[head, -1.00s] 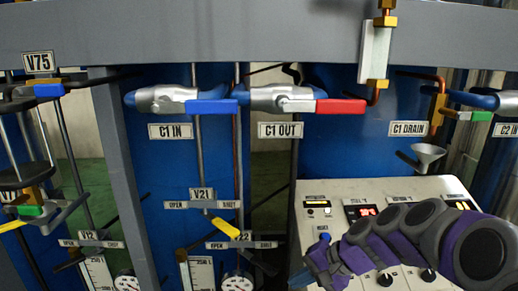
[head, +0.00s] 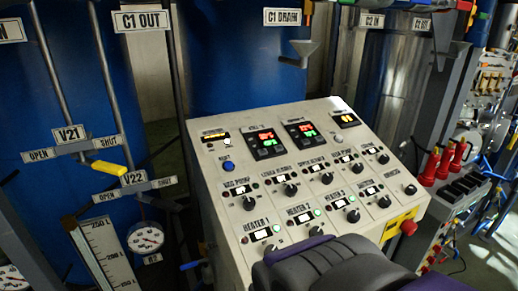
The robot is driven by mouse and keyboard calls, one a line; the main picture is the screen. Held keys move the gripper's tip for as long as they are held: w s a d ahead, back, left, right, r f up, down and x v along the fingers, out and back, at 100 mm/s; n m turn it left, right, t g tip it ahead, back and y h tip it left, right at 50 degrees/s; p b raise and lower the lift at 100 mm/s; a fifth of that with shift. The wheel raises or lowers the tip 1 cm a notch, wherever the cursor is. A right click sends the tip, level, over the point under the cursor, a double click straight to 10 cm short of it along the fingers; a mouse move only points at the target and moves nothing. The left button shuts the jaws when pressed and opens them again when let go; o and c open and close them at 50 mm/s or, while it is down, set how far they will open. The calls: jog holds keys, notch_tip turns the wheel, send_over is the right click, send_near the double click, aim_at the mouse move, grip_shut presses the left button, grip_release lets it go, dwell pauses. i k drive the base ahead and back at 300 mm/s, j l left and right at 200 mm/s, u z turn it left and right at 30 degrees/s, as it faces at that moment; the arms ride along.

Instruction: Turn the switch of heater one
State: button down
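The control panel (head: 215,185) is a sloped, cream-coloured box in the middle of the head view. Which way the knob points is too small to tell. My grey and purple arm crosses the bottom of the view in front of the panel's lower edge. My gripper is not visible.
Similar knobs for heater two (head: 304,218) and heater three (head: 353,215) are close to the right. A red button (head: 408,228) is at the panel's right corner. Red-handled gear (head: 445,160) stands beyond. Valves, a yellow lever (head: 110,168) and a gauge (head: 146,238) are left.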

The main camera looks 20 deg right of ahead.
aim_at(436, 248)
jog(key=z, duration=2.2)
jog(key=i+l+u, duration=0.15)
jog(key=l, duration=0.25)
jog(key=i+l+u, duration=0.15)
jog(key=i+l, duration=0.2)
jog(key=i+l+u, duration=0.1)
jog(key=i+l, duration=0.15)
jog(key=l, duration=0.35)
jog(key=i+l+u, duration=0.15)
jog(key=l, duration=0.35)
jog(key=i+l+u, duration=0.15)
jog(key=l, duration=0.35)
jog(key=i+l+u, duration=0.15)
jog(key=l, duration=0.4)
jog(key=i+l+u, duration=0.15)
jog(key=l, duration=0.4)
jog(key=i+l+u, duration=0.15)
jog(key=l, duration=0.4)
